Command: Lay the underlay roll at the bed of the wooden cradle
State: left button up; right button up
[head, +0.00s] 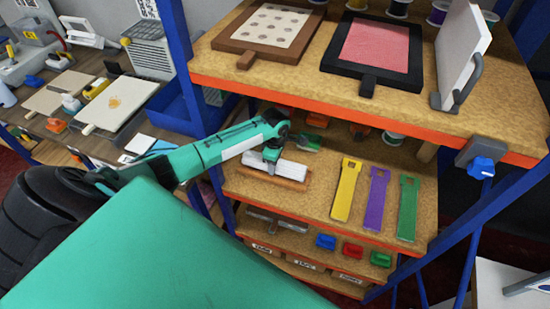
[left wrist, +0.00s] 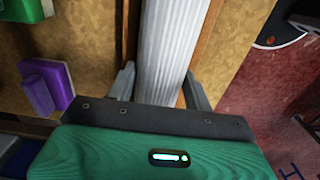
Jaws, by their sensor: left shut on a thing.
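The underlay roll (head: 289,172) is a white ribbed cylinder on the middle shelf, and it also fills the centre of the left wrist view (left wrist: 171,50). The wooden cradle (head: 276,182) is a brown piece directly under the roll. Its wooden edges show along both sides of the roll in the left wrist view (left wrist: 209,36). My left gripper (head: 271,157) points down at the roll, with one finger on each side, and is shut on it. Whether the roll touches the cradle's bed is hidden. My right gripper is not in view.
Yellow (head: 347,188), purple (head: 375,196) and green (head: 409,208) strips lie right of the cradle. The upper shelf with its orange edge (head: 350,107) overhangs the back. A blue post (head: 177,55) stands left of it. Small coloured pieces lie behind the roll.

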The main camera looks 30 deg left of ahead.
pick_arm(q)
jog(key=shift+f, duration=0.1)
jog(key=o, duration=1)
notch_tip(320, 180, up, 11)
jog(key=b, duration=0.2)
jog(key=shift+f+b, duration=0.1)
jog(key=shift+b, duration=0.25)
jog(key=shift+r, duration=0.75)
jog(key=shift+f, duration=0.1)
